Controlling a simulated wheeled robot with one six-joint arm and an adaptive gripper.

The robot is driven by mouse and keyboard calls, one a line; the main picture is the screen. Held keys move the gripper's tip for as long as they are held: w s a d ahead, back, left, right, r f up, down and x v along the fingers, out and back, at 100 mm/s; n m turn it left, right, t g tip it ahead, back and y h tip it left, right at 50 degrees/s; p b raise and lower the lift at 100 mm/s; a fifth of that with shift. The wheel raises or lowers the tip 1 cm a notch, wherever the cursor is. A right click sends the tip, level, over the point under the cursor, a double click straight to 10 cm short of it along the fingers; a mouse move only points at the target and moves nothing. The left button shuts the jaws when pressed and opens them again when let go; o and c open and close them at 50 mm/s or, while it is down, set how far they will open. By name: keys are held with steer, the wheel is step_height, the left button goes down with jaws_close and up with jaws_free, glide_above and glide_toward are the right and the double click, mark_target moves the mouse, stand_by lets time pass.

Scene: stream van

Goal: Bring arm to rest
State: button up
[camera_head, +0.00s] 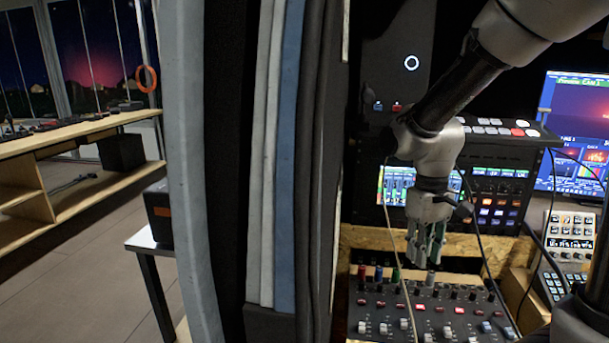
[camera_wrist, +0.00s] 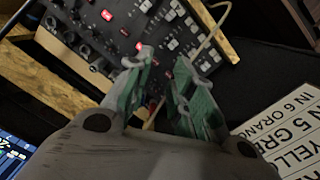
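My gripper (camera_head: 427,258) points down over the mixing console (camera_head: 430,312), just above its back row of coloured plugs or knobs. In the wrist view, my gripper (camera_wrist: 162,62) shows two green-padded fingers standing apart. I see nothing held between them. The console (camera_wrist: 125,22) lies beyond the fingertips, with small red lights and several buttons. My arm reaches down from the upper right in the head view. Whether the fingertips touch anything on the console is hard to tell.
Cables (camera_head: 404,285) hang close to my gripper. A switcher unit (camera_head: 500,175) and a monitor (camera_head: 578,130) stand behind and right. A label sheet (camera_wrist: 290,135) lies beside the console. A tall curved panel (camera_head: 185,170) stands left; open floor (camera_head: 85,265) lies beyond it.

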steer(key=s+d+r+m+t, duration=0.3)
steer(key=s+d+r+t, duration=0.2)
steer(key=s+d+r, duration=0.5)
steer(key=shift+s+r+m, duration=0.3)
steer(key=shift+s+r, duration=0.95)
steer(key=shift+r, duration=0.15)
